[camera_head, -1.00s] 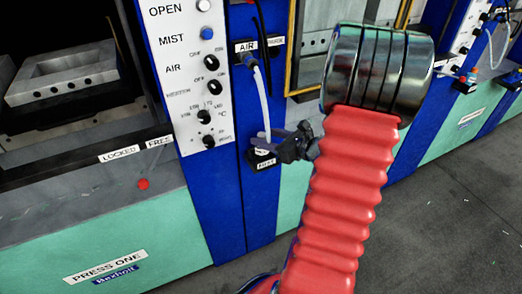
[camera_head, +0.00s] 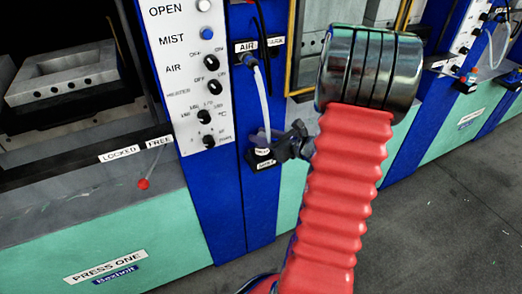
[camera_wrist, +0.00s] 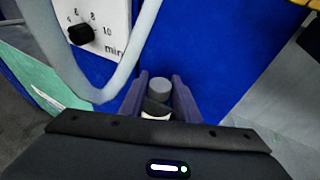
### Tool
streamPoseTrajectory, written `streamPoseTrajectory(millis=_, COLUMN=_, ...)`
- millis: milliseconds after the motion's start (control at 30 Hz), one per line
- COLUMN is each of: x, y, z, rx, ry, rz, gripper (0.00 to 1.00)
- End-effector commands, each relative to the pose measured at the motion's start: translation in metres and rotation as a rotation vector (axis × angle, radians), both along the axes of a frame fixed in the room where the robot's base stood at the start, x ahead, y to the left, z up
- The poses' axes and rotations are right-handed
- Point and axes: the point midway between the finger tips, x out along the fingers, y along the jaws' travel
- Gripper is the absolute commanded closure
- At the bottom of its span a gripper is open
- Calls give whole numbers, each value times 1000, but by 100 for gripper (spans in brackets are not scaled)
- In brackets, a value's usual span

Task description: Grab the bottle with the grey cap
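The bottle with the grey cap (camera_wrist: 161,89) shows in the wrist view between the two fingers of my gripper (camera_wrist: 158,99). Its round grey cap is on top, with a dark part and a bit of white below it; the rest is hidden. The fingers stand apart, one on each side of it, and I cannot tell if they touch it. In the head view my gripper (camera_head: 294,142) is beside a small dark holder (camera_head: 264,163) on the blue column, at its right; the bottle is hard to make out there.
A pale hose (camera_head: 263,100) hangs down to the holder and also curves across the left of the wrist view (camera_wrist: 75,75). A control panel (camera_head: 195,80) with knobs is left of it. Press one (camera_head: 110,265) stands at left. Another bottle (camera_head: 468,76) sits far right. Grey floor is free at lower right.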

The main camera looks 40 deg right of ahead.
Motion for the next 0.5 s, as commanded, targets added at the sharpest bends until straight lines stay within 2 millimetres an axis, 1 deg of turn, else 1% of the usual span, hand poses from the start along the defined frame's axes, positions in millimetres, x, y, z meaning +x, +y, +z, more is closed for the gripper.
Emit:
streamPoseTrajectory(millis=33, x=0, y=0, z=0, rx=0, ry=0, rz=0, gripper=75)
streamPoseTrajectory(millis=67, x=0, y=0, z=0, rx=0, ry=0, rz=0, gripper=77)
streamPoseTrajectory(millis=400, x=0, y=0, z=0, rx=0, ry=0, rz=0, gripper=100)
streamPoseTrajectory(millis=500, x=0, y=0, z=0, rx=0, ry=0, rz=0, gripper=100)
